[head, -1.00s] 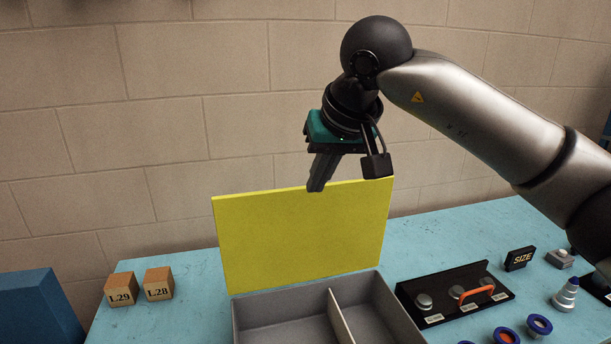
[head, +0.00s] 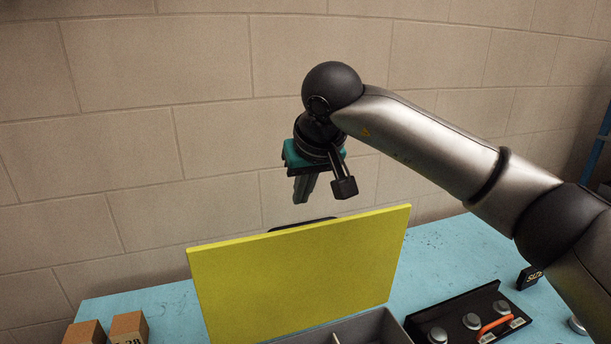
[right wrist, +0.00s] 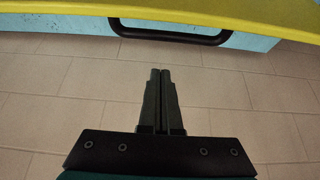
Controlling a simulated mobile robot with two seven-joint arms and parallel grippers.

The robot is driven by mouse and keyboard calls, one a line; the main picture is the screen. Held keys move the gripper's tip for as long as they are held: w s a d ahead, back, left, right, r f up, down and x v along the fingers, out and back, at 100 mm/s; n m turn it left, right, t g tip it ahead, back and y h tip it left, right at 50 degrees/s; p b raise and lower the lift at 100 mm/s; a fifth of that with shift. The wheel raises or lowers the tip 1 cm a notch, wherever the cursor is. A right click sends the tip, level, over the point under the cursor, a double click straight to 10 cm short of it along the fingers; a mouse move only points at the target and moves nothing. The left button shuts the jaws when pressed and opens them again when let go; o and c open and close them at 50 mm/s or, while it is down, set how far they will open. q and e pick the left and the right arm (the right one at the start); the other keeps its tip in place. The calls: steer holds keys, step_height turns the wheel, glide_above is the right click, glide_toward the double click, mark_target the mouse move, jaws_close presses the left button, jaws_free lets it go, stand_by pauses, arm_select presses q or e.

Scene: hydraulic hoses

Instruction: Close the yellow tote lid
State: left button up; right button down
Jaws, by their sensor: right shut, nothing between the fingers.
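The yellow tote lid (head: 300,275) stands open, nearly upright, at the back of the grey tote (head: 375,328). A black handle (head: 303,223) shows just past the lid's top edge, on its far side. My right gripper (head: 302,200) is shut and empty, pointing down above the lid's top edge and apart from it. In the right wrist view its fingers (right wrist: 160,75) are together, with the lid edge (right wrist: 230,15) and black handle (right wrist: 165,34) across the top, clear of the fingertips. My left gripper is not in view.
A black panel with knobs and an orange handle (head: 494,326) lies right of the tote on the blue table (head: 440,265). A brick wall (head: 130,90) stands behind.

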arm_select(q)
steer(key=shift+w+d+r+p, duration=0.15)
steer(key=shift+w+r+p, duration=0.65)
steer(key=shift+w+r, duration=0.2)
arm_select(e)
steer(key=f, duration=0.1)
steer(key=s+f, duration=0.1)
steer(key=f, duration=0.1)
steer(key=shift+s+d, duration=0.25)
steer(key=shift+s, duration=0.1)
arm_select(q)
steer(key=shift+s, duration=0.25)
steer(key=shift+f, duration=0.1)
